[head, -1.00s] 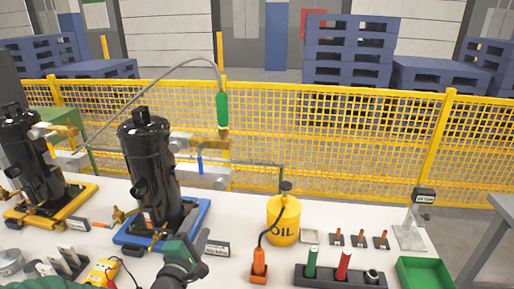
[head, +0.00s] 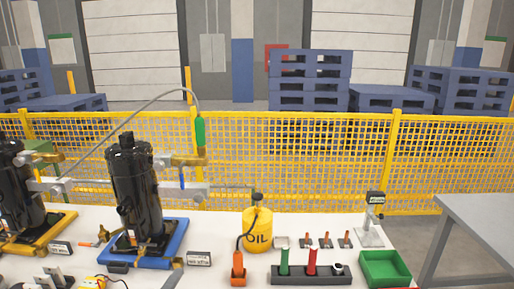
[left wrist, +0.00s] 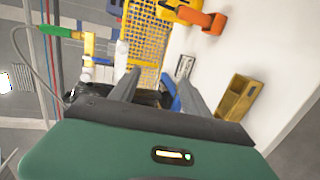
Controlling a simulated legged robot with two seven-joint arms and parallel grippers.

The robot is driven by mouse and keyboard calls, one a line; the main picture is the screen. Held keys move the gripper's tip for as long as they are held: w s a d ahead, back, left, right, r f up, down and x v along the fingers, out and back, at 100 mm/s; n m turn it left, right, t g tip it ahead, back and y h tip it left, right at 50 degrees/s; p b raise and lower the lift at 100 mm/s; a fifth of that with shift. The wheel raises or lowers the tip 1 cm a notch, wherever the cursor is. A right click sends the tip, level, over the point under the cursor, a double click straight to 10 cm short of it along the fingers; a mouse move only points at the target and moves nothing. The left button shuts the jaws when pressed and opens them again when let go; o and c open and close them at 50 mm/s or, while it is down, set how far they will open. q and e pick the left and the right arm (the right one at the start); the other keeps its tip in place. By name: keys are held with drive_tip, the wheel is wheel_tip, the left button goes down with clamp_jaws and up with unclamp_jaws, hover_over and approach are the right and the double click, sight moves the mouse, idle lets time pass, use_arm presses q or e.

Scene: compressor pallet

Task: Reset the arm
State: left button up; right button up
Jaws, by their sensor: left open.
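My left gripper (left wrist: 158,84) shows in the left wrist view with its two grey fingers spread apart and nothing held between them. Behind the fingers are a dark shape and part of a blue base (left wrist: 171,93), partly hidden. In the head view neither gripper shows. A black compressor (head: 135,190) stands upright on a blue base (head: 165,252) on the white table. A second black compressor (head: 20,180) stands on a yellow base (head: 40,238) at the left.
A yellow oil can (head: 257,238), an orange holder (head: 238,270), a dark rack (head: 300,278) with green and red cylinders, and a green tray (head: 385,268) stand on the table. A hose with a green handle (head: 200,132) arches above. A yellow fence (head: 320,165) runs behind.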

use_arm(q)
drive_tip(key=s+d+f+m+g+y, duration=0.1)
drive_tip(key=s+f+m+g, duration=0.8)
drive_tip(key=s+f+m, duration=0.45)
drive_tip(key=s+r+m+g, duration=0.2)
drive_tip(key=s+m+g, duration=0.2)
drive_tip(key=s, duration=0.6)
drive_tip(key=w+p+v, duration=0.2)
drive_tip(key=p+v, duration=0.9)
drive_tip(key=p, duration=0.2)
drive_tip(key=shift+w+d+r+y, duration=0.3)
drive_tip(key=shift+w+r, duration=0.1)
drive_tip(key=shift+r, duration=0.3)
